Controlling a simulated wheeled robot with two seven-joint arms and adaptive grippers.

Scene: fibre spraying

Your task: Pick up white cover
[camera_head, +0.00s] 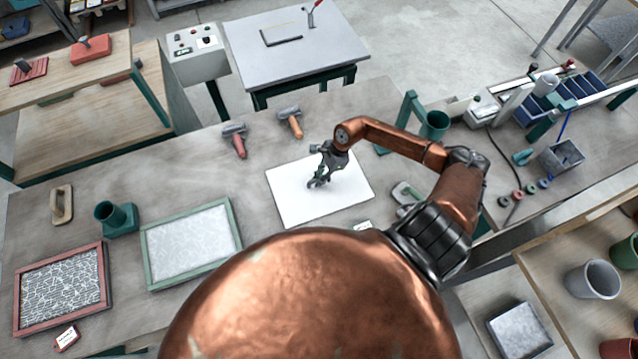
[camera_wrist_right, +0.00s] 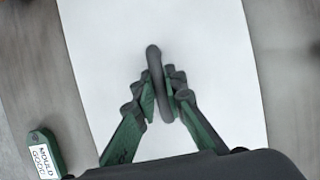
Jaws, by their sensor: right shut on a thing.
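The white cover (camera_head: 290,208) is a flat white rectangular board in the middle of the table in the head view. It fills the middle of the right wrist view (camera_wrist_right: 100,40), with a dark grey bar handle (camera_wrist_right: 154,75) at its centre. My right gripper (camera_head: 318,182) is over the cover's middle. In the right wrist view its green-padded fingers (camera_wrist_right: 160,100) are shut on the handle, one on each side. I cannot tell whether the cover lies on the table or is slightly raised. My left gripper is not in view.
Left of the cover are a green-framed tray (camera_head: 148,262) and a red-framed tray (camera_head: 103,272). Two rollers (camera_head: 235,140) (camera_head: 290,122) lie behind it. A green tag marked "MOULD GOOD" (camera_wrist_right: 43,155) lies beside it. A green cup (camera_head: 434,125) stands to the right.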

